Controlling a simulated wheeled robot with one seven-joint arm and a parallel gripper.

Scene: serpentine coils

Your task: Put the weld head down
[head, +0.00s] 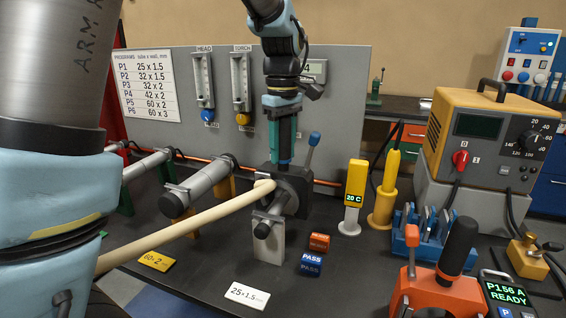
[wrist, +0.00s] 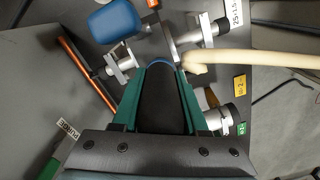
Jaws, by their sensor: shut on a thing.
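The weld head (head: 291,186) is a dark block with a blue-tipped lever (head: 315,138) at its right. It sits at the bench fixtures, close to a grey clamp block (head: 268,240). My gripper (head: 283,158) comes down from above, its green fingers shut on the head's black upright handle. In the wrist view the handle (wrist: 167,105) fills the space between the fingers, and the blue lever end (wrist: 117,20) shows beyond them. A thick cream hose or tube (head: 190,228) meets the head's left side. Whether the head touches what is under it is hidden.
PASS blocks (head: 310,263), a 20 C gauge (head: 354,195) and a yellow torch (head: 385,200) stand right. An orange tool (head: 440,292) and a yellow welder (head: 475,140) are farther right. A grey panel (head: 345,110) stands behind.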

